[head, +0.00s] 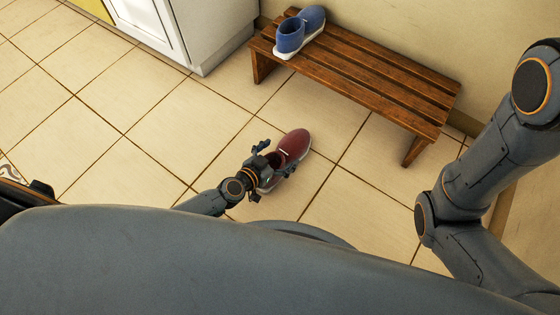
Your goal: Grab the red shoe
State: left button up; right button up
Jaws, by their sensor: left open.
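The red shoe (294,145) is on the tiled floor in front of the bench, its toe pointing up and to the right, away from me. My left gripper (275,160) is open at the near, heel end of the shoe. It covers part of the shoe's opening, so I cannot tell whether the fingers touch it. Part of the pale sole shows beside the gripper. My right arm shows at the right edge, but its gripper is not in view.
A low wooden slatted bench (375,78) stands behind the shoe against the wall. A blue shoe (290,38) with a white sole is on its left end. A white cabinet (215,30) stands at the upper left. The tiled floor on the left is clear.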

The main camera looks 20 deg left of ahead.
pick_arm(q)
jog(key=shift+c, duration=0.5)
jog(key=c, duration=1.4)
jog(key=shift+r, duration=0.2)
